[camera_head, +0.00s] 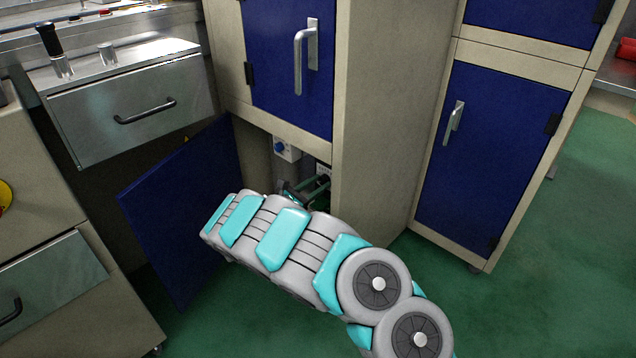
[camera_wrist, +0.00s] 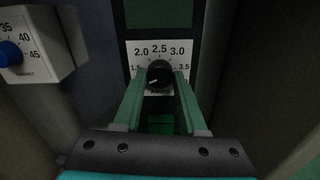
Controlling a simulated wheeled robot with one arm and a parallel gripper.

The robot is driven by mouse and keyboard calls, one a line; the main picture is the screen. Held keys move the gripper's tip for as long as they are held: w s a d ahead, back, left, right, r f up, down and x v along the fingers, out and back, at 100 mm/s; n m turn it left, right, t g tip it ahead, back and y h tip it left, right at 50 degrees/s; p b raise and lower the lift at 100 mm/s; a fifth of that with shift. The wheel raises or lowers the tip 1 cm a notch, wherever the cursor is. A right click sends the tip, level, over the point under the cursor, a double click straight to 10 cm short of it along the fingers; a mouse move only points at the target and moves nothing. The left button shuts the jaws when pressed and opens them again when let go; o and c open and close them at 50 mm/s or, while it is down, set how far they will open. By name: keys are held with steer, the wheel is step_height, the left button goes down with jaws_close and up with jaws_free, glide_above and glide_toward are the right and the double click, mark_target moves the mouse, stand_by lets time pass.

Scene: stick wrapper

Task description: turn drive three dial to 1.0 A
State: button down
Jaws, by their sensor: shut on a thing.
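The black dial (camera_wrist: 158,73) sits on a white scale plate (camera_wrist: 135,49) with marks 1.5 to 3.5 legible and the word below it partly covered. A pale mark on the knob seems to point to the lower left; the number there is hidden. My gripper (camera_wrist: 159,79) has its two green fingers on either side of the knob, shut on it. In the head view my gripper (camera_head: 306,188) reaches into the open lower cabinet. The scale plate (camera_head: 323,170) shows partly behind it. I cannot tell which drive this dial belongs to.
A white box with a blue knob (camera_wrist: 10,54), marked 35 to 45, is on the left; it also shows in the head view (camera_head: 280,147). An open blue door (camera_head: 185,215) stands left of my arm. The cabinet side wall (camera_head: 375,120) is close on the right.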

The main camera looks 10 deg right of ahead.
steer(key=shift+n, duration=0.6)
steer(key=shift+c, duration=2.3)
jaws_free()
steer(key=v, duration=0.7)
steer(key=shift+s+a, duration=0.25)
steer(key=shift+a, duration=0.05)
